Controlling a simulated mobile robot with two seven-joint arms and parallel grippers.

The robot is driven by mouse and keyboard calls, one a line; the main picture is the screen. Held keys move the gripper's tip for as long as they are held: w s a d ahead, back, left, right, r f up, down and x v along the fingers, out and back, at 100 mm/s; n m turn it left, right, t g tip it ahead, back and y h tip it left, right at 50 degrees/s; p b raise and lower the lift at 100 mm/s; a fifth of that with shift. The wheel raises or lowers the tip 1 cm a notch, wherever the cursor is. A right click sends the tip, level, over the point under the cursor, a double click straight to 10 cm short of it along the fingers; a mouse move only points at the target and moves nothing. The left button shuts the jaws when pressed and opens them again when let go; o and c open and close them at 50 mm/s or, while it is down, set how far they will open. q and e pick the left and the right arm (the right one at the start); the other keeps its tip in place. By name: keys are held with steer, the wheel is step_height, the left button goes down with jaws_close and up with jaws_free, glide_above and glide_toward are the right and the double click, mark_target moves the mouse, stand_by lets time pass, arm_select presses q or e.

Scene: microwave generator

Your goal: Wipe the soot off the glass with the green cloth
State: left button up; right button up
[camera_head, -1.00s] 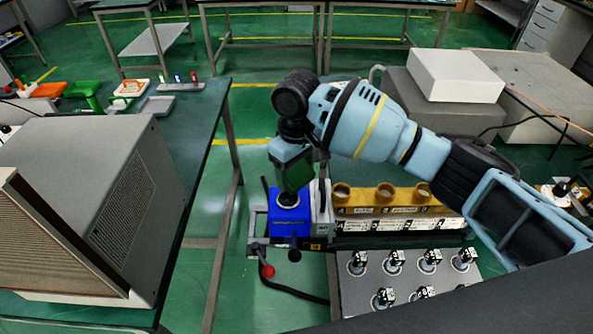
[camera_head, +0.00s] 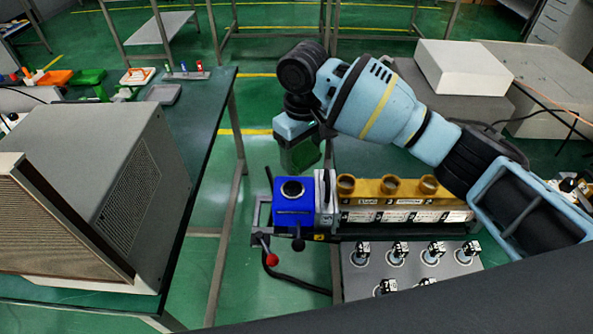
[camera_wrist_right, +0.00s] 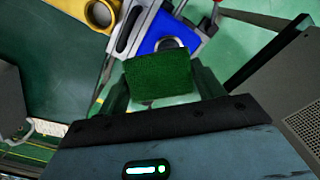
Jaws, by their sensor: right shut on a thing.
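My right gripper (camera_head: 299,152) is shut on the green cloth (camera_wrist_right: 158,80), a dark green block-like pad between its fingers. In the head view it hangs just behind and above the blue unit (camera_head: 293,214). On top of the blue unit is a round dark-rimmed window (camera_head: 291,189), which I take to be the glass. In the wrist view the cloth partly hides the window and the blue unit (camera_wrist_right: 183,26). My left gripper is not in view.
A lever with a red knob (camera_head: 271,259) sticks out in front of the blue unit. A brass-coloured block with round openings (camera_head: 388,188) and a panel of several switches (camera_head: 440,268) stand to the right. A large grey cabinet (camera_head: 85,190) stands on the left table.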

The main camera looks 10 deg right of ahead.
steer(key=m, duration=0.3)
steer(key=shift+r+m+g, duration=0.25)
steer(key=shift+m+g, duration=0.15)
steer(key=m, duration=0.2)
steer(key=m+g, duration=0.1)
steer(key=m, duration=0.1)
steer(key=shift+w+d+r+m, duration=0.1)
steer(key=shift+r+m, duration=0.1)
steer(key=shift+m, duration=0.1)
steer(key=m, duration=0.2)
steer(key=m+y, duration=0.1)
steer(key=m, duration=0.1)
steer(key=m+y, duration=0.1)
steer(key=shift+d+r+m, duration=0.1)
steer(key=shift+r+m, duration=0.25)
steer(key=shift+m, duration=0.05)
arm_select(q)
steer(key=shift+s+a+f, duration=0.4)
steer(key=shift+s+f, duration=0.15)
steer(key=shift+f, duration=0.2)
arm_select(e)
steer(key=m, duration=0.2)
steer(key=m+y, duration=0.1)
steer(key=shift+w+d+r+m, duration=0.1)
steer(key=shift+r+m, duration=0.2)
steer(key=shift+m, duration=0.1)
